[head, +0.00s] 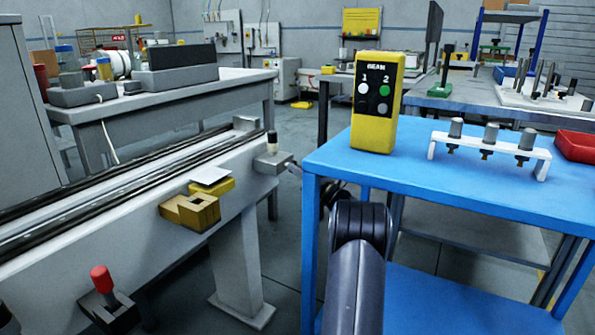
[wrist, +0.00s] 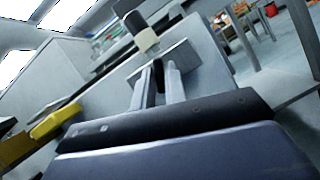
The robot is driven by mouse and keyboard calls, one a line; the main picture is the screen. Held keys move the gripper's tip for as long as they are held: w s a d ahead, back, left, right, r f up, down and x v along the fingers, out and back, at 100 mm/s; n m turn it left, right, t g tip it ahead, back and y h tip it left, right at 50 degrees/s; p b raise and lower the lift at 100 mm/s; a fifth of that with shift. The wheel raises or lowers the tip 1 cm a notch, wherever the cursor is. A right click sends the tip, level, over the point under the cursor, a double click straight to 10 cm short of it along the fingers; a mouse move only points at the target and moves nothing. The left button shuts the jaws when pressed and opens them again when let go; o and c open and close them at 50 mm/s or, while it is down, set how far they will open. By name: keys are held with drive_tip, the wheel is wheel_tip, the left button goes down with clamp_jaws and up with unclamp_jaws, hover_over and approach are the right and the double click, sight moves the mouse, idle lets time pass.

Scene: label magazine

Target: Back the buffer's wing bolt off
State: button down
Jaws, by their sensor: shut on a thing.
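In the head view my arm hides most of the gripper.
A conveyor-like rail (head: 130,185) runs left of my arm, with yellow blocks (head: 190,211) and a red-knobbed lever (head: 101,280) on its side. A blue table (head: 420,190) is close on the right, carrying a yellow two-lamp box (head: 375,125) and a white rack (head: 487,150).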

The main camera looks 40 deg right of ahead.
drive_tip(key=shift+r+n, duration=0.1)
drive_tip(key=shift+n, duration=0.4)
idle(1.0)
drive_tip(key=c, duration=1.5)
unclamp_jaws()
drive_tip(key=v, duration=1.1)
drive_tip(key=shift+w+d, duration=0.1)
drive_tip(key=shift+w, duration=0.05)
